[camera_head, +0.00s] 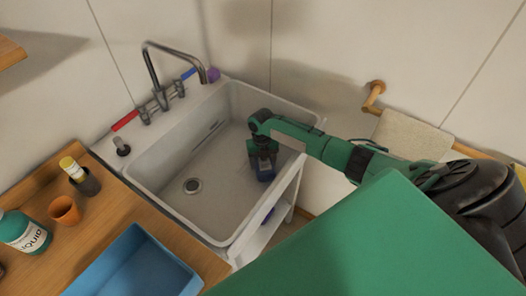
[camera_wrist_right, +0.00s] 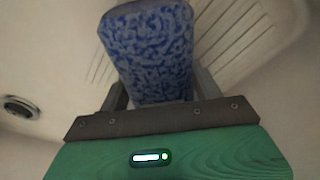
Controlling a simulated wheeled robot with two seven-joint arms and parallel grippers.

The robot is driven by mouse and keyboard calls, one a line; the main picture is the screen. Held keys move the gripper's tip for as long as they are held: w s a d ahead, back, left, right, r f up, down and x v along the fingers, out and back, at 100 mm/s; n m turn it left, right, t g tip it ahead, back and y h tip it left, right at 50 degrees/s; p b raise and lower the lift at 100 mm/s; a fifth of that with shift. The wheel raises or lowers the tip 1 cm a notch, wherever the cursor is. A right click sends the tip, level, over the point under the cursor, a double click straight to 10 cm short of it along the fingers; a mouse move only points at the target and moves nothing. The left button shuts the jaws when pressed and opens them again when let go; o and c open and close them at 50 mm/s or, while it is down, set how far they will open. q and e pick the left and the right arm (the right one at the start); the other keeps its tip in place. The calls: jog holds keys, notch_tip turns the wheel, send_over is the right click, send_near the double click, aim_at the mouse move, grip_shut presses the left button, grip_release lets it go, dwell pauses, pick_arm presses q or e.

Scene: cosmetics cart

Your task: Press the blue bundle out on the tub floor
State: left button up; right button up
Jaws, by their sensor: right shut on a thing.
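The blue bundle (camera_wrist_right: 147,50) has a mottled blue pattern and sits between the two fingers of my right gripper (camera_wrist_right: 160,88) in the right wrist view. In the head view, my right gripper (camera_head: 262,160) reaches down inside the white tub (camera_head: 150,172), right of its middle, shut on the bundle (camera_head: 264,174). The bundle is low in the tub, at or close to the floor; I cannot tell whether it touches. The drain (camera_head: 193,186) is to the left of it, and also shows in the right wrist view (camera_wrist_right: 20,106). My left gripper is out of view.
A metal faucet (camera_head: 152,68) stands at the tub's back left. The wooden counter (camera_head: 105,222) holds a blue tray (camera_head: 135,262), an orange cup (camera_head: 64,210) and a green bottle (camera_head: 24,232). A towel (camera_head: 412,134) hangs at the right. The tub floor around the drain is clear.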

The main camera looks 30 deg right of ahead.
jog(key=shift+s, duration=0.1)
dwell(0.4)
notch_tip(320, 180, up, 15)
jog(key=p, duration=1.2)
